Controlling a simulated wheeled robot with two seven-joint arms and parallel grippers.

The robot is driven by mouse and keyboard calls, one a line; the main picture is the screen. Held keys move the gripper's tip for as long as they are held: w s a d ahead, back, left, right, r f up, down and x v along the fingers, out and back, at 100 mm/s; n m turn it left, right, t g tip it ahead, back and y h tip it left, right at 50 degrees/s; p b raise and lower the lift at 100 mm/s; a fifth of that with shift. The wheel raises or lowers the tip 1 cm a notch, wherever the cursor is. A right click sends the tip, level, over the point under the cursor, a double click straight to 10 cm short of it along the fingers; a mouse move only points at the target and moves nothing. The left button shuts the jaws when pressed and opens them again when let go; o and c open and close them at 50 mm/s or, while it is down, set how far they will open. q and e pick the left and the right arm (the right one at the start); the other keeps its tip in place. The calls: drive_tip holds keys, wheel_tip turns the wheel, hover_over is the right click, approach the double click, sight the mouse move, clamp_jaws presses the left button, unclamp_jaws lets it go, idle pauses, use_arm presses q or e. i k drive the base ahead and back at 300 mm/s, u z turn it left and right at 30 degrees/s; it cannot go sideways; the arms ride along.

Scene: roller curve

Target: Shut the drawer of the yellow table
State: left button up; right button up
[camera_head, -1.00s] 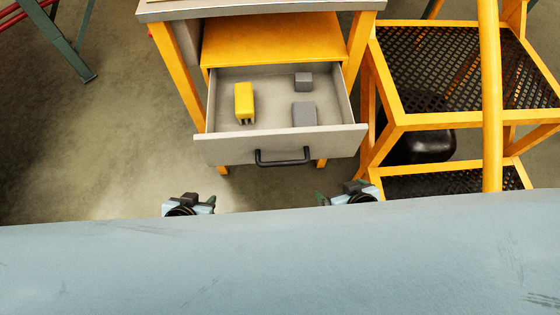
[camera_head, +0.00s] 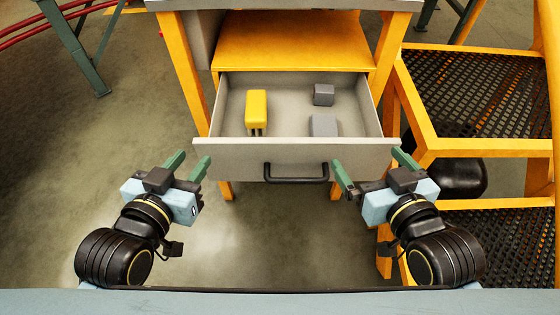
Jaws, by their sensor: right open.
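The yellow table (camera_head: 186,75) stands ahead of me with its grey drawer (camera_head: 225,153) pulled open. The drawer front has a black bar handle (camera_head: 296,180). Inside the drawer lie a yellow block (camera_head: 257,108) and two grey blocks, one behind (camera_head: 323,95) and one in front (camera_head: 323,126). My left gripper (camera_head: 192,165) is open and empty, in front of and left of the drawer's left end. My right gripper (camera_head: 373,168) is open and empty, near the drawer front's right end, to the right of the handle. I cannot tell whether it touches the drawer front.
A yellow step frame with black mesh treads (camera_head: 490,85) stands close on the right, beside my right arm. A dark rounded object (camera_head: 460,176) sits under it. Green legs and a red rail (camera_head: 75,50) are at the far left. The floor (camera_head: 270,240) between my arms is clear.

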sight(287, 155)
drive_tip(key=z, duration=0.1)
drive_tip(key=k, duration=0.85)
drive_tip(key=u, duration=0.55)
drive_tip(key=i, duration=0.55)
